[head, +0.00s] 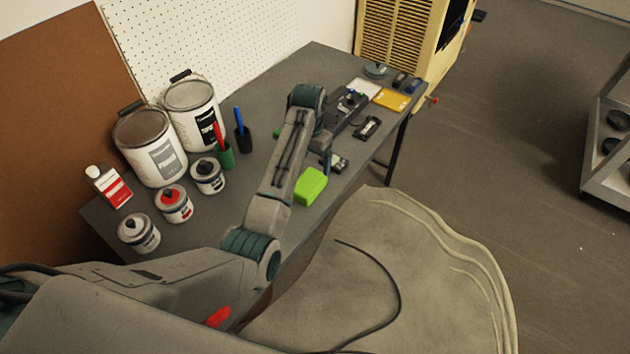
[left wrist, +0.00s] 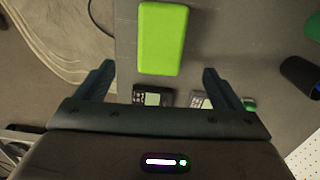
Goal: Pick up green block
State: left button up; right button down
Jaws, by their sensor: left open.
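The bright green block (head: 311,186) lies on the grey table (head: 265,85), near its front edge, just right of my left forearm in the head view. In the left wrist view the green block (left wrist: 162,38) is ahead of the fingertips, roughly between their lines but nearer the middle than either finger. My left gripper (left wrist: 158,68) is open and empty. In the head view only part of my left gripper (head: 327,160) shows beside the forearm, just beyond the block; the rest is hidden. My right gripper is not in view.
Dark handheld devices (left wrist: 152,97) lie close to the block. Large paint cans (head: 152,148), small cans (head: 174,204) and pen cups (head: 243,138) stand left of my forearm. A yellow item (head: 391,100) lies at the far end. A grey draped form (head: 440,270) is beside the table.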

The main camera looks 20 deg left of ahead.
aim_at(309, 182)
pick_arm(q)
jog(key=shift+w+f, duration=0.25)
jog(key=shift+w, duration=0.15)
jog(key=shift+s+f, duration=0.2)
jog(key=f, duration=0.2)
jog(key=f+p, duration=0.1)
jog(key=f, duration=0.1)
jog(key=shift+s, duration=0.35)
jog(key=f, duration=0.2)
jog(key=f+p, duration=0.1)
jog(key=f, duration=0.1)
jog(key=shift+s+a+f, duration=0.15)
jog(key=shift+s+f, duration=0.05)
jog(key=shift+f, duration=0.5)
jog(key=shift+c, duration=1.1)
jog(key=c, duration=0.7)
jog(key=shift+c, duration=0.7)
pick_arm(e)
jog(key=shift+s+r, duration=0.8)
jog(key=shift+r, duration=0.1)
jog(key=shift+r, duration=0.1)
